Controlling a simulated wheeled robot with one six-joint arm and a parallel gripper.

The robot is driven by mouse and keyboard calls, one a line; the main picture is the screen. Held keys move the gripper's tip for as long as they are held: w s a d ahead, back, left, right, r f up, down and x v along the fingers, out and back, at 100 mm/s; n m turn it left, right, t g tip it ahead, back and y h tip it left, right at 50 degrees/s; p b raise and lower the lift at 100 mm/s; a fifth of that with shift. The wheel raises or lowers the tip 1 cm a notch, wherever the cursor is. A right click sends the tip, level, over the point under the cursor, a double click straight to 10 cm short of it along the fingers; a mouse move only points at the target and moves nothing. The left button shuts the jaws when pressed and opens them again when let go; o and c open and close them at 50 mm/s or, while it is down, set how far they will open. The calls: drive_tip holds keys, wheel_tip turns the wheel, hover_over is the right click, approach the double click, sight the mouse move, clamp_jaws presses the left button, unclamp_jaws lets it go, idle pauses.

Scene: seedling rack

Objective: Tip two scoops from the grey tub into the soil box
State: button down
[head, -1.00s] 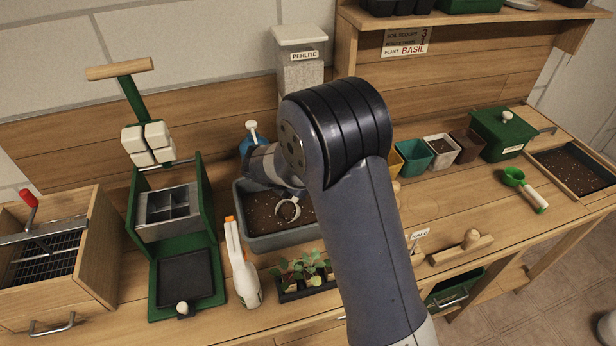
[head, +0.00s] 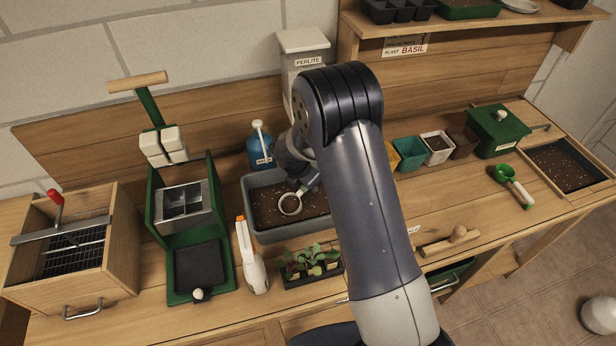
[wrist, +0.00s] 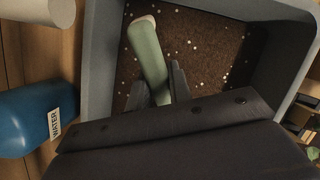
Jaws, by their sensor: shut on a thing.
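The grey tub (head: 275,234) stands mid-bench, holding brown mix with white specks; its wall also shows in the wrist view (wrist: 100,45). My gripper (head: 304,188) is over the tub, partly hidden by my arm. In the wrist view my gripper (wrist: 160,88) is shut on the green handle (wrist: 148,55) of a scoop. The scoop's pale round rim (head: 290,204) shows over the mix in the head view, with brown inside it. I cannot tell whether it touches the mix. The soil box (head: 572,193), a wooden-edged tray of dark soil, is at the far right.
A blue water bottle (head: 260,150) and the perlite bin (head: 305,80) stand behind the tub. Small pots (head: 437,147), a green box (head: 497,135) and another green scoop (head: 512,182) lie towards the soil box.

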drive_tip(key=shift+w+d+r, duration=0.2)
drive_tip(key=shift+r, duration=0.45)
drive_tip(key=shift+w+d+r+g+y, duration=0.3)
drive_tip(key=shift+r+g+y, duration=0.2)
drive_tip(key=shift+r, duration=1)
drive_tip(key=shift+w+d+r+g+y, duration=0.15)
drive_tip(key=shift+d+r+g+y, duration=0.25)
drive_tip(key=shift+r, duration=1.1)
drive_tip(key=shift+w+d+r+g+y, duration=0.2)
drive_tip(key=shift+r+g+y, duration=0.3)
drive_tip(key=shift+r, duration=1)
drive_tip(key=c, duration=1.8)
unclamp_jaws()
clamp_jaws()
drive_tip(key=shift+s, duration=0.1)
